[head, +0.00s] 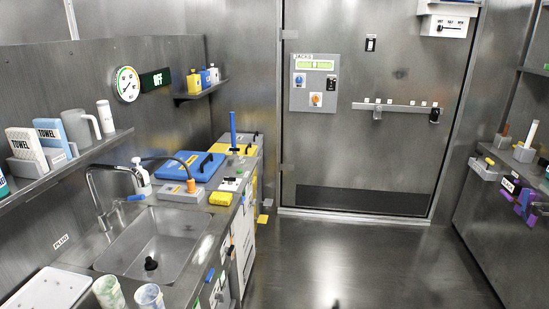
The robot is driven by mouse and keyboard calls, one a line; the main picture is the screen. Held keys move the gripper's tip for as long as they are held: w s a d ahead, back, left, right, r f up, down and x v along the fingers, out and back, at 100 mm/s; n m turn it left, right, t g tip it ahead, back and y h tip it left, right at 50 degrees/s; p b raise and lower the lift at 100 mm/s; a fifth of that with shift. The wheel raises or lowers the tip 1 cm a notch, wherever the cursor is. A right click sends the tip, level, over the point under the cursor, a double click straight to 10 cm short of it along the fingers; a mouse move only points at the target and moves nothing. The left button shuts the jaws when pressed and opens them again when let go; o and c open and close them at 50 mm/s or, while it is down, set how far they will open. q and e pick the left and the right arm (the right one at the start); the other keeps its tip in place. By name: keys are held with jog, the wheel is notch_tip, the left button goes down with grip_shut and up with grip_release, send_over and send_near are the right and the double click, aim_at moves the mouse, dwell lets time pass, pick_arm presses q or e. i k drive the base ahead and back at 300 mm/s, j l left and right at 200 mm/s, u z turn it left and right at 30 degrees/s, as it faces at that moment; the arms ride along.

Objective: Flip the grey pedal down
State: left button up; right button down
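I cannot pick out a grey pedal with certainty. Low beside the far end of the left counter, a small yellow tab (262,219) sticks out near the floor. A smaller light piece (267,203) is just above it, too small to tell its shape or position. Neither of my grippers is in view.
The left counter (205,215) holds a sink (155,245), a blue case (190,167) and a yellow sponge (221,198). A closed metal door (365,165) stands ahead. A right-hand bench (510,220) borders the aisle. The floor (370,265) between is clear.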

aim_at(268, 201)
jog(key=i+l+z, duration=0.1)
jog(key=i+z, duration=0.4)
jog(key=i, duration=0.65)
jog(key=i+l, duration=0.1)
jog(key=i, duration=1.3)
jog(key=i+u, duration=0.4)
jog(key=i+l+u, duration=0.25)
jog(key=i+u, duration=0.2)
jog(key=i+l+u, duration=0.7)
jog(key=u, duration=0.15)
jog(key=i+l+u, duration=0.25)
jog(key=l+u, duration=0.15)
jog(key=l, duration=0.2)
jog(key=i+l+u, duration=0.15)
jog(key=l+u, duration=0.25)
jog(key=l, duration=0.2)
